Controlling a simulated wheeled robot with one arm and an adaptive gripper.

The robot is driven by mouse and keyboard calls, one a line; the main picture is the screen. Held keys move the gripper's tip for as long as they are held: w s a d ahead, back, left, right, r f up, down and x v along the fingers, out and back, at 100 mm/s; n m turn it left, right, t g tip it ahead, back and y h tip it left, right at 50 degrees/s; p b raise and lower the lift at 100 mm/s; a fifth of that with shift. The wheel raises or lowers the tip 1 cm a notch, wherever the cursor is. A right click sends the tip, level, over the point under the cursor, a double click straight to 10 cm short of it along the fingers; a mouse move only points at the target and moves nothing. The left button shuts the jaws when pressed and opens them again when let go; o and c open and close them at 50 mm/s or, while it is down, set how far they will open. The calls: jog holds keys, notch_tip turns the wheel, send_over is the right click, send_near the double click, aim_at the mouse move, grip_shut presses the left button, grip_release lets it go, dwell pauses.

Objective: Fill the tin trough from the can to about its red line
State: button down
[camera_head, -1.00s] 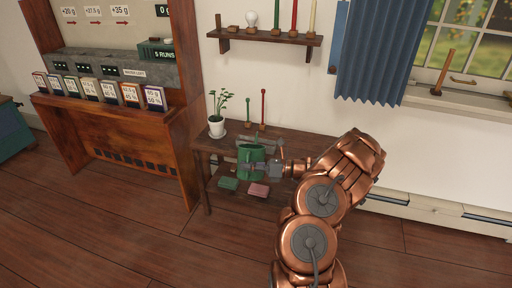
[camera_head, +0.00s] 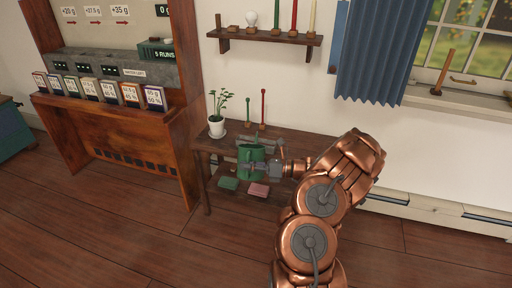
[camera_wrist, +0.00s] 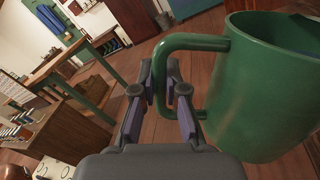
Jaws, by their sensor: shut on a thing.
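The green can (camera_head: 250,163) is in front of the small dark wooden table in the head view. It fills the right side of the wrist view (camera_wrist: 270,90). My gripper (camera_wrist: 160,95) is shut on the can's handle (camera_wrist: 190,43), with one finger on each side of it. In the head view my gripper (camera_head: 268,170) is at the can's right. A grey metal piece (camera_head: 246,142), which may be the tin trough, shows just behind and above the can, mostly hidden. I cannot make out a red line or the water level.
A potted plant (camera_head: 217,115) stands at the table's left end, beside a green stick (camera_head: 247,112) and a red stick (camera_head: 263,108) on bases. A green block (camera_head: 228,183) and a pink block (camera_head: 258,190) lie on the lower shelf. A wall shelf (camera_head: 265,38) hangs above.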

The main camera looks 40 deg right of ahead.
jog(key=shift+w+d+r+m+p, duration=0.15)
jog(key=shift+r+m+p, duration=0.1)
jog(key=shift+r+p, duration=0.65)
jog(key=shift+w+d+r+m+p, duration=0.1)
jog(key=shift+r+m+p, duration=0.25)
jog(key=shift+p, duration=0.85)
dwell(1.8)
jog(key=shift+r, duration=0.1)
dwell(0.4)
notch_tip(320, 180, down, 16)
jog(key=n+b, duration=0.6)
jog(key=b, duration=0.9)
jog(key=shift+n, duration=0.4)
jog(key=shift+r+p, duration=1.5)
jog(key=shift+r, duration=0.85)
jog(key=shift+a, duration=0.1)
